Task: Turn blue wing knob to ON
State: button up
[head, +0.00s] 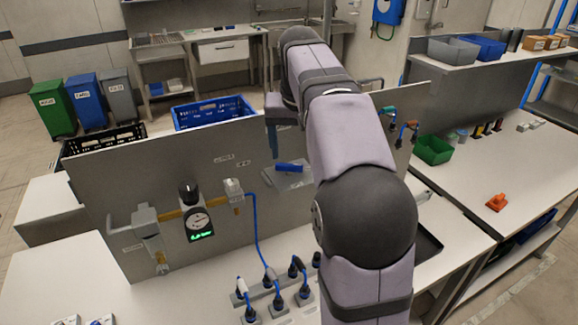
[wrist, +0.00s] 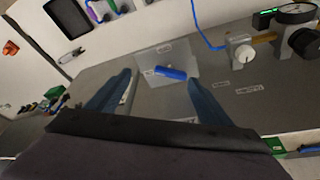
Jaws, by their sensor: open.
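The blue wing knob (head: 291,167) sits on a light grey plate (head: 283,182) on the upright grey panel, right of the gauge. In the head view its wing lies nearly level. In the wrist view the knob (wrist: 171,73) appears slightly tilted, ahead of and between the fingers of my gripper (wrist: 160,78). My gripper is open and empty, with its two blue fingers apart from the knob. In the head view one blue finger of my gripper (head: 273,150) shows above and left of the knob; my arm hides the rest. Small labels on the plate are too blurred to read.
A round gauge (head: 197,222) with a green display and a grey valve block (head: 233,189) are on the panel (head: 155,167). A blue cable (head: 253,225) hangs down to several plugs on the bench. Coloured hooks (head: 407,130) are on the panel's right. Panel space around the knob is clear.

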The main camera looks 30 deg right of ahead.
aim_at(289, 164)
jog(key=shift+m+h, duration=0.3)
jog(key=shift+m, duration=0.2)
jog(key=shift+w+a+f+p, duration=0.15)
jog(key=shift+w+f, duration=0.45)
jog(key=shift+f, duration=0.3)
jog(key=shift+w+a+f+p, duration=0.1)
jog(key=shift+w+f, duration=0.55)
jog(key=shift+f, duration=0.3)
jog(key=shift+w+a+f+p, duration=0.15)
jog(key=shift+w+f, duration=0.45)
jog(key=shift+f, duration=0.3)
jog(key=c, duration=1)
